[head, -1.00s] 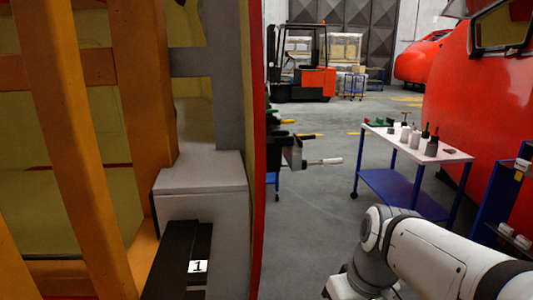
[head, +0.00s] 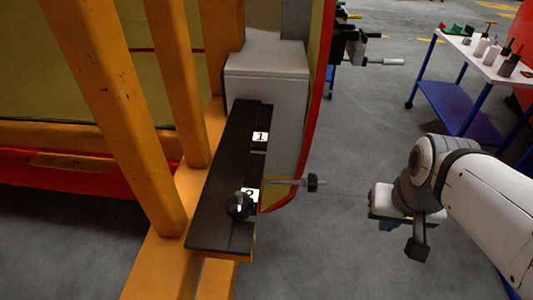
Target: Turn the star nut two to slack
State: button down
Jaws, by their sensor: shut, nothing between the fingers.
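A black star-shaped nut (head: 237,206) sits on the near part of a long black bar (head: 226,170), beside a white tag (head: 251,195) whose number is partly covered by the nut and looks like a 2. A second white tag marked 1 (head: 261,137) is farther up the bar. My gripper (head: 418,250) is at the right, over the grey floor, pointing down. It is shut and empty, well apart from the nut.
A thin rod with a black end (head: 312,183) sticks out to the right beside the bar. Orange frame beams (head: 120,120) stand at the left. A grey block (head: 266,75) is behind the bar. A blue trolley (head: 465,105) with bottles stands at the back right. Floor between bar and gripper is clear.

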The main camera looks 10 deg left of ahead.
aim_at(241, 212)
jog(key=z, duration=0.15)
jog(key=k, duration=0.25)
jog(key=u, duration=1.4)
jog(key=k, duration=0.7)
jog(key=z, duration=1.1)
jog(key=i, duration=0.35)
jog(key=u, duration=0.2)
